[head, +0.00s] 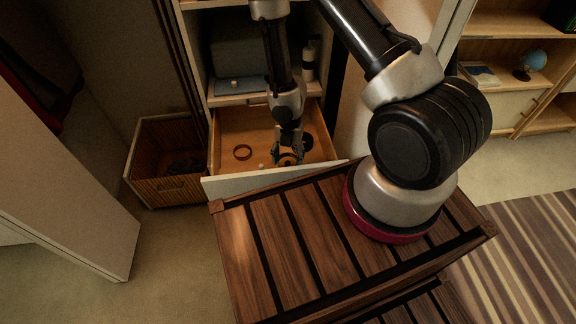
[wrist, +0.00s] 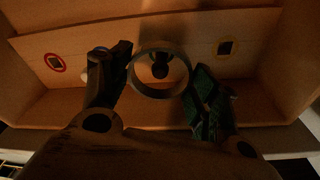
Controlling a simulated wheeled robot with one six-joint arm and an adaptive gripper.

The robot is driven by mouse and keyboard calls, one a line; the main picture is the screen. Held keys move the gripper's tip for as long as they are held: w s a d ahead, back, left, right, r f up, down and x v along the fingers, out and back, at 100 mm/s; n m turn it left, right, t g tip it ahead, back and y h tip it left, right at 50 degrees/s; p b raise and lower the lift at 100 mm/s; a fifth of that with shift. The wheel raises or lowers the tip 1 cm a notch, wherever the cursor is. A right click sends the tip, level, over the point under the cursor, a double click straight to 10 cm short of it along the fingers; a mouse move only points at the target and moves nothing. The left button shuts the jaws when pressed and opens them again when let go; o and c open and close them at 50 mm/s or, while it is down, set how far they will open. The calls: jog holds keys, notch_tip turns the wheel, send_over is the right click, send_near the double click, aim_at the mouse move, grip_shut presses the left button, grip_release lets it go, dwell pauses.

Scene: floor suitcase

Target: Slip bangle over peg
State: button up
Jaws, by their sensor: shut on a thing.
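My gripper (head: 288,155) reaches down into the open drawer (head: 228,178). In the wrist view, its two fingers (wrist: 161,66) are shut on a grey-brown bangle (wrist: 160,92), one finger at each side of the ring. A dark upright piece with a rounded head, which looks like the peg (wrist: 160,68), shows through the ring's opening. I cannot tell whether the bangle is around it or only above it. In the head view my fingers hide most of the held bangle, and the peg is not clear.
A brown ring (head: 242,152) lies left in the drawer; a dark round thing (head: 307,141) lies at the right. The wrist view shows a red ring mark (wrist: 55,63) and a yellowish one (wrist: 228,47). A slatted wooden top (head: 275,235) stands in front.

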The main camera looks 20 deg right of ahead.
aim_at(288, 165)
jog(key=shift+f, duration=2.15)
jog(key=shift+f, duration=0.15)
jog(key=o, duration=0.9)
jog(key=r, duration=0.5)
jog(key=w+r, duration=0.1)
jog(key=r, duration=0.1)
jog(key=shift+d+r, duration=0.3)
jog(key=shift+r, duration=0.05)
